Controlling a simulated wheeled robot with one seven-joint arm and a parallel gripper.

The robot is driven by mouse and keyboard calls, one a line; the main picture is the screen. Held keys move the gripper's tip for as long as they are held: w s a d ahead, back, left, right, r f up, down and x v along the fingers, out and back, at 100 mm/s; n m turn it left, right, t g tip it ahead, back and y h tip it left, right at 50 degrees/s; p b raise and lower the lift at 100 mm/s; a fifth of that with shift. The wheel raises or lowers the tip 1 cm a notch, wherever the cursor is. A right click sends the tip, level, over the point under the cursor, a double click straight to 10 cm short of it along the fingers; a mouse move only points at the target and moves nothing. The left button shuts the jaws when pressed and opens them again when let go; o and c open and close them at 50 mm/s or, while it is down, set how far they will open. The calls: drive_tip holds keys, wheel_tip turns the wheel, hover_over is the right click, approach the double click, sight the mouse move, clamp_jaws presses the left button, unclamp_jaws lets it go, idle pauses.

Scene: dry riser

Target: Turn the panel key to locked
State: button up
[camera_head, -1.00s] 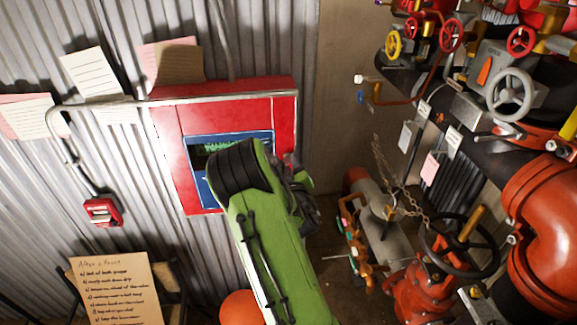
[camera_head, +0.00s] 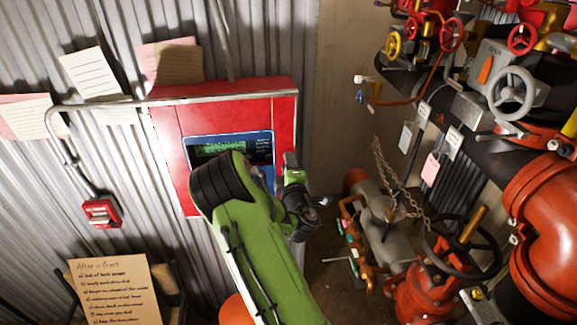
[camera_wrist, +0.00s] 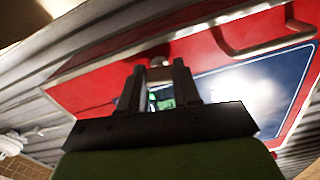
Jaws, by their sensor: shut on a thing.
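The red alarm panel (camera_head: 285,115) is mounted on the corrugated wall, with a blue face and a lit green display (camera_head: 225,147). My gripper (camera_head: 291,162) is at the panel's right side, largely hidden by my own wrist in the head view. In the wrist view my gripper (camera_wrist: 157,84) has its two dark fingers close together against the red panel (camera_wrist: 95,78). A small grey metal piece, seemingly the panel key (camera_wrist: 158,72), shows between the fingertips. Its turned position cannot be read; the fingers hide most of it.
A red call point (camera_head: 102,212) and pinned papers are on the wall to the left. Red pipes and a black handwheel (camera_head: 460,247) stand at the right. A handwritten notice (camera_head: 115,290) is at lower left.

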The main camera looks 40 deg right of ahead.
drive_tip(key=shift+n, duration=1)
drive_tip(key=o, duration=1.1)
drive_tip(key=shift+c, duration=0.2)
